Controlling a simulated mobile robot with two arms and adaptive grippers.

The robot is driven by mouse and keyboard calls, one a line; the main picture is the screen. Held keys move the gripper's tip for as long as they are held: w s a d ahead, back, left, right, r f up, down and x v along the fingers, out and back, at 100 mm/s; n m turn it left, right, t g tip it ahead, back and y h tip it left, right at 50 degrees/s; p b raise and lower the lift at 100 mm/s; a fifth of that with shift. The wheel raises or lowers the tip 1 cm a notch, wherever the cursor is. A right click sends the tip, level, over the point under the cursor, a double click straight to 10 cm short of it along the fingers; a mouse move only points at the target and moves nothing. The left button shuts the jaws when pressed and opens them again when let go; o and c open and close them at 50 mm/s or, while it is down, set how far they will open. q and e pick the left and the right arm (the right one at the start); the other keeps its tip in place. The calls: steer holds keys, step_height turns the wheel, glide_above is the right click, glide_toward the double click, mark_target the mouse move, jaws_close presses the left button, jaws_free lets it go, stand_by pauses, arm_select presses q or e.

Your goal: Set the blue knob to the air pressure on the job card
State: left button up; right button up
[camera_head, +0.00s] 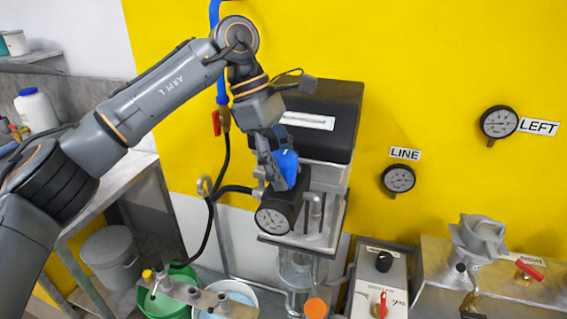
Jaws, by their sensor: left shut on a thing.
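The blue knob (287,163) sits on top of a dark regulator body with a round pressure gauge (272,221) facing me. The gauge's needle shows, but its scale is too small to read. My left gripper (276,168) comes down from above and is shut on the blue knob, its fingers covering the knob's left side. The knob is upright and partly hidden. I cannot make out a job card that I can read. My right gripper does not show.
A black box (335,100) with a white label stands behind the knob. Wall gauges marked LINE (398,179) and LEFT (499,122) hang to the right. A blue pipe with a red-handled valve (216,123) runs close left of the gripper. Grey control boxes stand lower right.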

arm_select(q)
steer(key=shift+r, duration=0.1)
stand_by(0.3)
steer(key=o, duration=1.2)
steer(key=v, duration=1.2)
steer(key=shift+w, duration=0.1)
